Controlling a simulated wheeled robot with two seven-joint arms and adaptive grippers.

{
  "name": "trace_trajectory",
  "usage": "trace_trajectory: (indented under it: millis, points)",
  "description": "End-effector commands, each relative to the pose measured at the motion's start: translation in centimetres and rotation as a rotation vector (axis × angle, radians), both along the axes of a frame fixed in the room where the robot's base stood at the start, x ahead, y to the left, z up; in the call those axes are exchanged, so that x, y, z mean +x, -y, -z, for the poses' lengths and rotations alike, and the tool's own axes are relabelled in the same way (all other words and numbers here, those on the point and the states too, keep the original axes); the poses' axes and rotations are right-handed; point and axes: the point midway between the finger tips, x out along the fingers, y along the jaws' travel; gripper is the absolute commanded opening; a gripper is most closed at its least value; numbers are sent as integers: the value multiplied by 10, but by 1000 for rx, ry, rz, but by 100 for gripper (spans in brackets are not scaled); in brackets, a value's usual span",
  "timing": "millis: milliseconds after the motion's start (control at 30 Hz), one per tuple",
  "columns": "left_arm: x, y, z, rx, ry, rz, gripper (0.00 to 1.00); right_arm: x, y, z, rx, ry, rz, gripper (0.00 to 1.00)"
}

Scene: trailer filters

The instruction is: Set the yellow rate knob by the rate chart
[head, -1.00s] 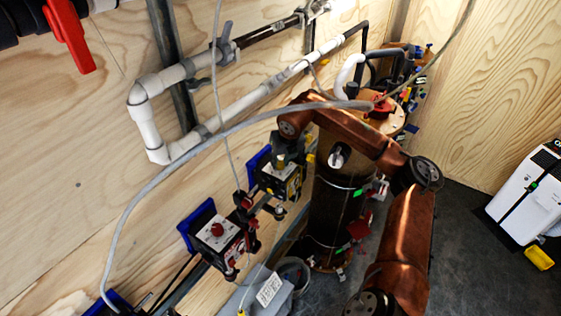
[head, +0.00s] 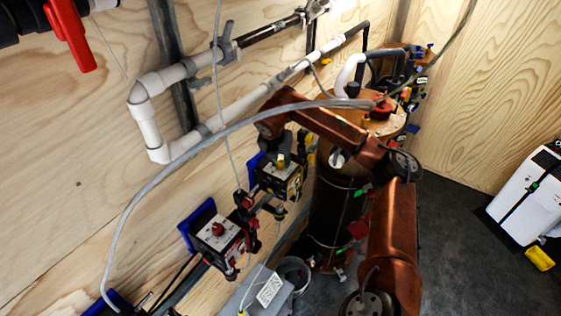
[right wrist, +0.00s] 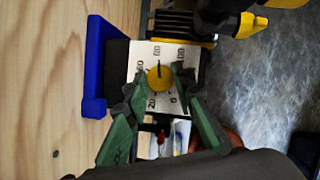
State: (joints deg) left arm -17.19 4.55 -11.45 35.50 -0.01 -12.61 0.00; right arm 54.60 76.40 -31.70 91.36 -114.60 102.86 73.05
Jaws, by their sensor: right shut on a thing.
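The yellow rate knob (right wrist: 160,77) sits on a white dial plate (right wrist: 145,53) with printed numbers, in the right wrist view. A dark line on the knob points up toward the number I read as 80. My right gripper (right wrist: 157,80) is shut on the knob, one green-and-dark finger at each side. In the head view the right gripper (head: 281,153) reaches down over the yellow-trimmed pump box (head: 279,182) on the wall, and hides part of its top. My left gripper is not in view. A white printed card (head: 270,290) lies low in the head view, too small to read.
A similar pump box with a red knob (head: 218,230) is nearer, left of the yellow one. A grey hose (head: 190,143) arcs across the view. A tall copper-brown tank (head: 335,215) stands to the right, partly behind my arm. White pipes (head: 190,145) run along the plywood wall.

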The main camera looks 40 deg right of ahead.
Motion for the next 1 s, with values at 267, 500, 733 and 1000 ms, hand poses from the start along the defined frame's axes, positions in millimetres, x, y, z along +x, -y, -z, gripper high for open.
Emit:
trace_trajectory:
  millis: [267, 500, 733, 1000]
  points:
    - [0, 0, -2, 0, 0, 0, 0, 2, 0, -1, 0, 4, 180, 0]
    - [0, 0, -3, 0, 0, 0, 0, 2, 0, -1, -1, 4, 263, 0]
    - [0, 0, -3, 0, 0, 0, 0, 2, 0, -1, -1, 4, 287, 0]
    - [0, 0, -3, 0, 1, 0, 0, 2, 0, -1, -1, 4, 288, 0]
